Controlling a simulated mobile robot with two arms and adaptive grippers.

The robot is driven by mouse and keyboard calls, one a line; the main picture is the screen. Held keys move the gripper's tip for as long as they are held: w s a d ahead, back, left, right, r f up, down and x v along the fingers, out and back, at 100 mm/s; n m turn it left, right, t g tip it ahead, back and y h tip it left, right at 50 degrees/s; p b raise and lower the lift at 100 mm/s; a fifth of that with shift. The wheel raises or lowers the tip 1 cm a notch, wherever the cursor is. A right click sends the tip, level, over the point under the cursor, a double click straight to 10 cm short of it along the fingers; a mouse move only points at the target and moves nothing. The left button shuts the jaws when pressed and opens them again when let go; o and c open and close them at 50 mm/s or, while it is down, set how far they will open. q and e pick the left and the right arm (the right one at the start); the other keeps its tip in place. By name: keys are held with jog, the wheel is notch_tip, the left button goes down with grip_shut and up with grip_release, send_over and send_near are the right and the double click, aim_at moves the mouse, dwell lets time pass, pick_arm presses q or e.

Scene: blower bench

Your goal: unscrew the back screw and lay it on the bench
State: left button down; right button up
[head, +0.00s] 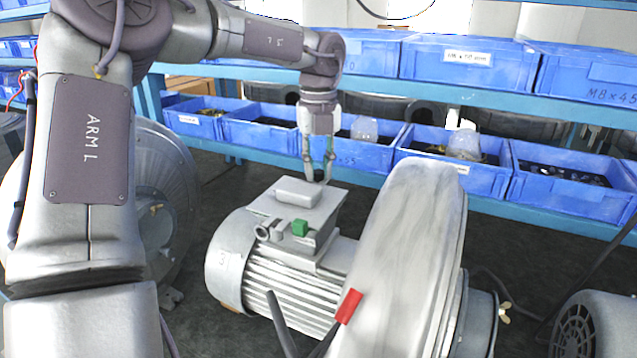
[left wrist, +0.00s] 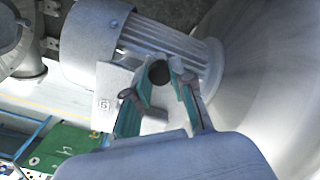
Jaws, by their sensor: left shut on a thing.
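My left gripper (head: 318,178) points down at the back edge of the grey motor's top box (head: 325,200). Its teal-padded fingertips also show in the left wrist view (left wrist: 160,80). They are shut on a small dark round thing (left wrist: 158,72), which looks like the back screw. The ribbed motor (head: 290,290) sits beside the large pale blower housing (head: 405,260).
Blue bins (head: 360,152) line the shelf behind. A large round grey machine (head: 165,190) stands at left, another motor (head: 598,325) at lower right.

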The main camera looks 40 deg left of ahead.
pick_arm(q)
jog(key=shift+n+b, duration=0.4)
jog(key=shift+n, duration=0.8)
jog(key=n, duration=1.5)
jog(key=c, duration=1.3)
grip_release()
jog(key=shift+o, duration=0.2)
